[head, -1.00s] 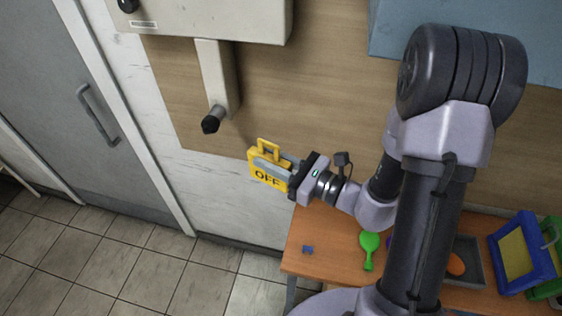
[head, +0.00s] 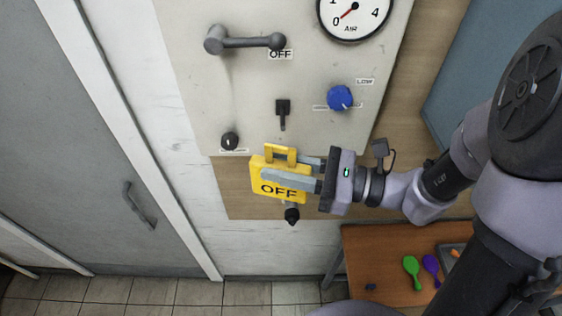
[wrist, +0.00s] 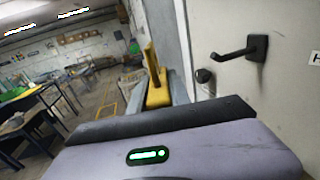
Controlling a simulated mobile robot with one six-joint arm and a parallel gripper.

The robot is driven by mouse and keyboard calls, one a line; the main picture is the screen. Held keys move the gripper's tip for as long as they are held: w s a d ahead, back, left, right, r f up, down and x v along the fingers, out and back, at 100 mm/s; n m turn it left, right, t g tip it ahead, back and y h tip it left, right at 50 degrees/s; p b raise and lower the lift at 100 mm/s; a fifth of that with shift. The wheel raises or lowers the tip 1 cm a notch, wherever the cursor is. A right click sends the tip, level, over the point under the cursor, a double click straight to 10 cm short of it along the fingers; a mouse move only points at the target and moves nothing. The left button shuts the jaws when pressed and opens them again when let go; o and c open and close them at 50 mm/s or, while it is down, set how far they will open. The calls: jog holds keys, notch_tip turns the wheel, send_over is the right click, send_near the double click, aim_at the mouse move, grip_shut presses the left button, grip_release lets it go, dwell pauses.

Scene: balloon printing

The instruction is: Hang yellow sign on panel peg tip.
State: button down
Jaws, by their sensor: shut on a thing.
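The yellow sign (head: 279,186), marked OFF and with a square loop handle on top, is held upright by my gripper (head: 270,174), which is shut on it. It also shows edge-on in the wrist view (wrist: 156,85). In the head view the sign overlaps the lower edge of the pale control panel (head: 225,85); the gap in depth is hard to tell.
A blue knob (head: 340,98) and a round AIR gauge (head: 353,12) are on the panel's right side. A wooden table (head: 390,245) with a green paddle-like thing (head: 412,270) and a purple one (head: 432,268) stands below right. A grey door (head: 80,130) is at left.

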jog(key=shift+w+d+f, duration=0.1)
jog(key=shift+w+d, duration=0.35)
jog(key=shift+w, duration=0.5)
jog(key=shift+w+f+b, duration=0.1)
jog(key=shift+w+f, duration=0.2)
jog(key=shift+w, duration=1)
jog(key=shift+w+f+b, duration=0.1)
jog(key=shift+w+f, duration=0.25)
jog(key=shift+w, duration=1)
jog(key=shift+w+f+b, duration=0.1)
jog(key=shift+w+f, duration=0.2)
jog(key=shift+w, duration=1)
jog(key=c, duration=1.1)
grip_release()
